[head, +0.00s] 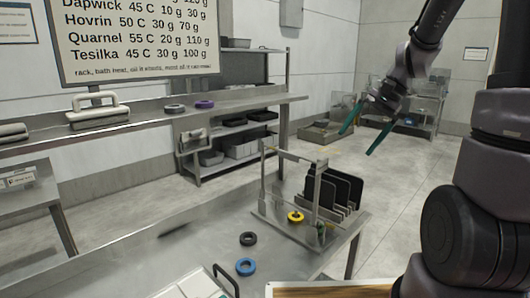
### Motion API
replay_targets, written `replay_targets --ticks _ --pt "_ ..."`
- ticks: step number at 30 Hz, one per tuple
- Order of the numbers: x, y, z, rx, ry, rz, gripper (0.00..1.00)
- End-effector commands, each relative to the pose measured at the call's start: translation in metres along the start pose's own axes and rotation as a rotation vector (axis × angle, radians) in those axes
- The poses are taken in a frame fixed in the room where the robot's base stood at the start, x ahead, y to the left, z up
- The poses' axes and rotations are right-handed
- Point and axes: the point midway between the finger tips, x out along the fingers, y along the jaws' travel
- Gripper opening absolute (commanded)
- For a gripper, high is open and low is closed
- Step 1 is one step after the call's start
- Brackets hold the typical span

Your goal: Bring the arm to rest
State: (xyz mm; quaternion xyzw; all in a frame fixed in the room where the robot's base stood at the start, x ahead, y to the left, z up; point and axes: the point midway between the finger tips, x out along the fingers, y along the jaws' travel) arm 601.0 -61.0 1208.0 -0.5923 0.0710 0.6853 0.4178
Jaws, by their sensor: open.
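My gripper (362,130) is in the upper right of the head view, at the end of my raised dark arm. Its two green fingers are spread apart with nothing between them. It hangs in the air above and beyond the metal rack (262,208), touching nothing that I can see. The rack stands on the steel table and holds several dark upright plates (332,188).
The steel table (185,235) carries a black ring (248,239), a blue ring (245,266) and a yellow ring (295,217) at the rack. Floor (395,195) is clear at right.

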Motion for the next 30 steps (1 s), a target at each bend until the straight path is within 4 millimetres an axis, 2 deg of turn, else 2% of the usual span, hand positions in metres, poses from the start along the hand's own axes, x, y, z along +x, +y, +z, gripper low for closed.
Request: replay_targets --ticks 1,9,18,24,30 --pt "-0.011 -0.001 0.013 -0.044 0.045 0.004 1.0" --pt "-0.056 0.008 0.069 -0.243 0.277 0.025 1.0" --pt "-0.095 0.027 0.119 -0.436 0.528 0.004 1.0" --pt "-0.107 0.036 0.134 -0.5 0.619 -0.01 1.0" --pt "-0.108 0.038 0.136 -0.51 0.635 -0.013 1.0"
